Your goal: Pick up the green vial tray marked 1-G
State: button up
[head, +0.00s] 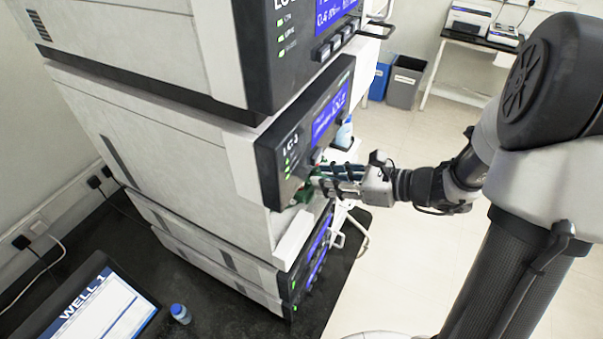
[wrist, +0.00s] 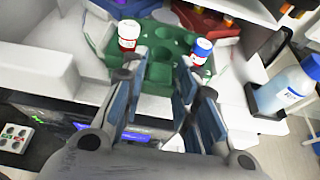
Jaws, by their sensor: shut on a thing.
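The green vial tray (wrist: 165,44) sits in the opening of the instrument stack in the wrist view, with several round wells. In the head view my gripper (head: 320,181) reaches into the stack's front, where a little of the green tray (head: 304,193) shows. I cannot read the 1-G marking.
A red tray (wrist: 208,20) lies behind the green one, and a blue tray (wrist: 127,6) is at the top. A blue-capped bottle (wrist: 284,90) stands in a holder to the right. The instrument stack (head: 160,135) encloses the trays; open floor (head: 420,250) lies to the right.

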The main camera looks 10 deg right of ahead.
jog(key=c, duration=0.4)
